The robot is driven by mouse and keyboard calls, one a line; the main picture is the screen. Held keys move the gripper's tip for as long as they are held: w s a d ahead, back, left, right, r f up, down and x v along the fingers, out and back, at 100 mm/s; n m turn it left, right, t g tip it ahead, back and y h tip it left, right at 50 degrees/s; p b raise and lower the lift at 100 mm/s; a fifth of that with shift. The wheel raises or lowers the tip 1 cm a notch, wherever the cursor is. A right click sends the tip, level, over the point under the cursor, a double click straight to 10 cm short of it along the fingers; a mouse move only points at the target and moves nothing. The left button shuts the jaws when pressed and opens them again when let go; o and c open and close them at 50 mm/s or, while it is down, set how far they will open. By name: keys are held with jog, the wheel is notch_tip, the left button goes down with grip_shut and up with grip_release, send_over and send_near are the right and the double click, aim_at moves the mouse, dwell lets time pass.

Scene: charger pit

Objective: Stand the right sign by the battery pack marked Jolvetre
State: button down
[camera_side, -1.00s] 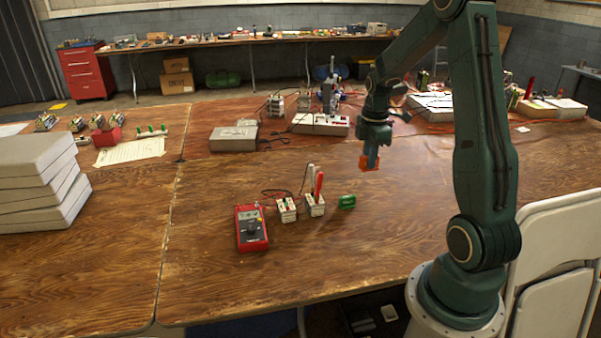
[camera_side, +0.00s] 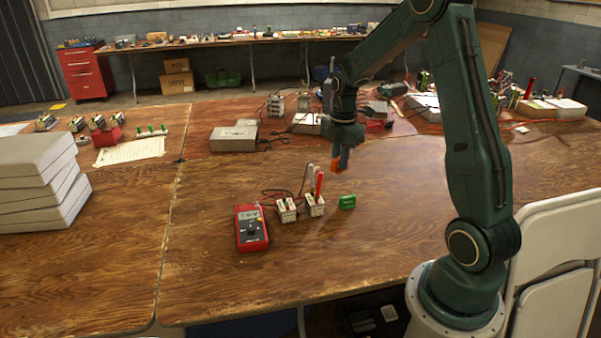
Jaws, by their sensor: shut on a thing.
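My gripper (camera_side: 339,167) is above the table, behind and a little right of the two front battery packs. It is shut on a small orange-red piece (camera_side: 337,169), partly hidden by the fingers; I cannot tell its marking. The front packs are small and pale, a left one (camera_side: 287,210) and a right one (camera_side: 315,206), with dark leads. Red and grey handles stand at the right pack. A green piece (camera_side: 347,202) sits on the table just right of it. More packs (camera_side: 96,121) stand at the far left. No name can be read on any pack.
A red multimeter (camera_side: 251,228) lies left of the front packs. Grey slabs (camera_side: 38,180) are stacked at left. A paper (camera_side: 130,151), a red object (camera_side: 108,137) and a rack with green pieces (camera_side: 150,133) lie behind them. The front right tabletop is clear.

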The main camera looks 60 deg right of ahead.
jog(key=w+a+n, duration=0.3)
send_over(322, 227)
notch_tip(322, 227, down, 16)
jog(key=shift+a+f, duration=0.1)
dwell(0.7)
jog(key=shift+f, duration=1.85)
jog(key=shift+f, duration=0.1)
jog(key=c, duration=1.4)
grip_release()
